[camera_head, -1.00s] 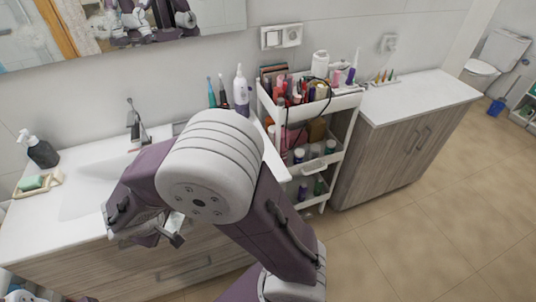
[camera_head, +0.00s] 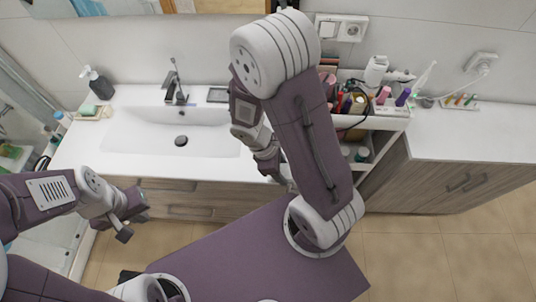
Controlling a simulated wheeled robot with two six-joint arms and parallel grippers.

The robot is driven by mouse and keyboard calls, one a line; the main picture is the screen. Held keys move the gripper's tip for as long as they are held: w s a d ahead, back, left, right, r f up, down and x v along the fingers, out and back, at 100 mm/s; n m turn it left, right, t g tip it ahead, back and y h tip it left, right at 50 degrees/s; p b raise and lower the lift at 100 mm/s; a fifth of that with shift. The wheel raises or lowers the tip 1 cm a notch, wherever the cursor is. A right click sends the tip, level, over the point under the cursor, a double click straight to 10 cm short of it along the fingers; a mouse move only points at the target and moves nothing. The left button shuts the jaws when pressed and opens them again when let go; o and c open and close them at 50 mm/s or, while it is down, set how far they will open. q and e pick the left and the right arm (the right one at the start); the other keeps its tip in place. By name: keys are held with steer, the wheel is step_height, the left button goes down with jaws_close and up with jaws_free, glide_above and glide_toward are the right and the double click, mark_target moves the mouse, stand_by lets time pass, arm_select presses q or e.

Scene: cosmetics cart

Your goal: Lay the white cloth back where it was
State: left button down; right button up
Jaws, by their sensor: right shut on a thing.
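I cannot make out the white cloth; nothing in view is clearly a cloth against the white counter (camera_head: 85,150). My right gripper (camera_head: 272,172) hangs over the counter's front edge, right of the basin. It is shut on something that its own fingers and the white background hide. My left gripper (camera_head: 130,218) is in front of the drawers at the left, apart from the counter. I see nothing held in it, and its finger gap is unclear.
The basin (camera_head: 200,140) has a tap (camera_head: 174,85) behind it. A soap dispenser (camera_head: 97,83) and soap dish (camera_head: 92,113) stand at left. A crowded cosmetics cart (camera_head: 390,121) stands right of my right arm. The right-hand counter (camera_head: 470,135) is mostly bare.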

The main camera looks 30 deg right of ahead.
steer(key=shift+s+a+r, duration=0.1)
steer(key=shift+s, duration=0.25)
steer(key=w+f+p, duration=0.1)
steer(key=w+f, duration=0.1)
steer(key=w, duration=0.2)
steer(key=w+f+p, duration=0.1)
steer(key=w+f, duration=0.1)
steer(key=w, duration=0.2)
steer(key=w+f, duration=0.3)
steer(key=shift+w+d+p, duration=0.35)
steer(key=shift+w+p, duration=0.05)
steer(key=shift+s+f, duration=0.1)
steer(key=shift+f, duration=0.15)
step_height(320, 180, down, 3)
steer(key=shift+r+p, duration=0.15)
steer(key=shift+p, duration=0.45)
steer(key=shift+f, duration=0.5)
steer(key=o, duration=1.2)
